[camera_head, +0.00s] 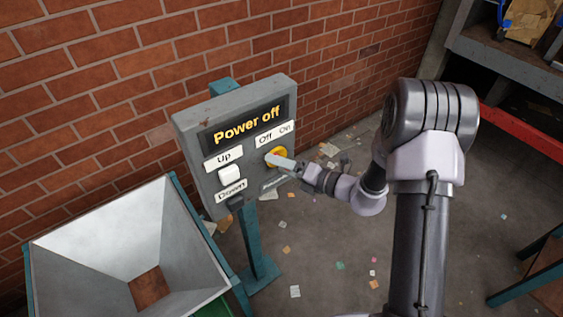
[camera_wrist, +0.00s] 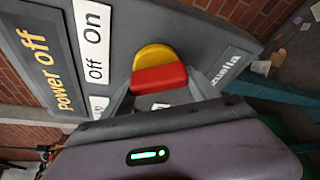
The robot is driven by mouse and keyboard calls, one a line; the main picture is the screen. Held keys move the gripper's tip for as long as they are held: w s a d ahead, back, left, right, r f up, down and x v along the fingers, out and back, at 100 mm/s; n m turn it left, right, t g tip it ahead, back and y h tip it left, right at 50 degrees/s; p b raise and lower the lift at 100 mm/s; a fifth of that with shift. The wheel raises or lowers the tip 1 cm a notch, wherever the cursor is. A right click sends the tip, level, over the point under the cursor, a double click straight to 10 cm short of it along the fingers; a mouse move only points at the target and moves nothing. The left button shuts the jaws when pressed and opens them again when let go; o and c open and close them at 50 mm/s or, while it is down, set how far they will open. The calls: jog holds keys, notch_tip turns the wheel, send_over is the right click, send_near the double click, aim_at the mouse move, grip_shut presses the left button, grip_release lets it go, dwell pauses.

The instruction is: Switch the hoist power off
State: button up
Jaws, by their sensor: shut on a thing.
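The grey control panel (camera_head: 190,125) stands on a teal post and its display (camera_head: 247,122) reads "Power off" in yellow letters. Below the "Off" and "On" labels is the rotary switch (camera_head: 277,153), with a yellow round base. In the wrist view the switch (camera_wrist: 160,76) shows a red handle in front of the yellow base. My gripper (camera_head: 281,161) is at the switch, shut on its red handle, with a finger on either side in the wrist view. The fingers partly hide the switch in the head view, so its exact pointing cannot be told there.
A metal hopper (camera_head: 95,240) with teal edges stands at the lower left. A brick wall (camera_head: 150,60) is behind the panel. Scraps litter the floor, and a shelf with a red beam (camera_head: 520,130) is at right.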

jog(key=shift+n+h, duration=0.4)
jog(key=shift+n, duration=0.3)
jog(key=o, duration=1.4)
jog(key=shift+c, duration=0.2)
jog(key=p+v, duration=0.1)
jog(key=v, duration=1.6)
jog(key=shift+s+p, duration=0.25)
jog(key=shift+p, duration=0.15)
